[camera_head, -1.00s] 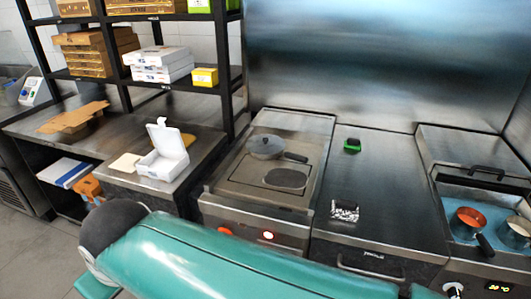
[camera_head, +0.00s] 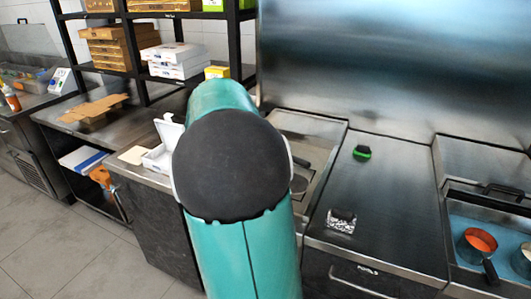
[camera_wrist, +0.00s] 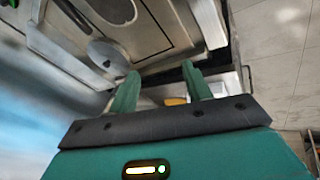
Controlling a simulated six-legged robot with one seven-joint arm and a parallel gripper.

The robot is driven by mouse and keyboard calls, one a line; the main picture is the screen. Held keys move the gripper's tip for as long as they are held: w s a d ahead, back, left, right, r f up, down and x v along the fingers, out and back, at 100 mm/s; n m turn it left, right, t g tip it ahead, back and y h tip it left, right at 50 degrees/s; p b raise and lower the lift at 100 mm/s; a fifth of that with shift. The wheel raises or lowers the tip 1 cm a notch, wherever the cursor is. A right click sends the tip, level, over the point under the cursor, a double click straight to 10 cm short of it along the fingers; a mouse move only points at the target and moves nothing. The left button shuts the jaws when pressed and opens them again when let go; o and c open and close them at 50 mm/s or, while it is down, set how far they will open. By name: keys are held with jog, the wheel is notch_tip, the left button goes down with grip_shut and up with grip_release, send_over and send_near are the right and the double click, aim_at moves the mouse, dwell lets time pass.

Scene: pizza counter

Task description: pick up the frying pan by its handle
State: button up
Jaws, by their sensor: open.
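The frying pan (camera_wrist: 105,53) shows in the wrist view as a grey round pan on the stove. Its dark handle (camera_wrist: 72,14) runs toward the upper left, past a dark round hot plate (camera_wrist: 117,10). In the head view my arm hides the pan's body; only a dark bit of the handle (camera_head: 301,162) shows at the arm's right edge. My gripper (camera_wrist: 160,70) is open and empty, its two green fingers apart. The pan lies to the left of the fingers in the wrist view, not between them. The head view does not show my fingers.
A white open box (camera_head: 160,158) stands on the counter left of the stove. A black shelf (camera_head: 130,75) with boxes rises behind. Right of the stove is a steel top with a green-and-black object (camera_head: 362,153) and a scraper-like block (camera_head: 341,220). An orange-filled pot (camera_head: 478,241) stands farther right.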

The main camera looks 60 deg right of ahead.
jog(key=s+d+f+g+h, duration=0.1)
jog(key=s+d+f+g, duration=0.15)
jog(key=d, duration=0.75)
jog(key=s+d+f+g+h, duration=0.1)
jog(key=s+d+f, duration=0.3)
jog(key=d, duration=0.6)
jog(key=x, duration=1.4)
jog(key=shift+s+d, duration=0.1)
jog(key=shift+d, duration=0.05)
jog(key=shift+r, duration=0.1)
grip_shut()
jog(key=shift+r, duration=0.1)
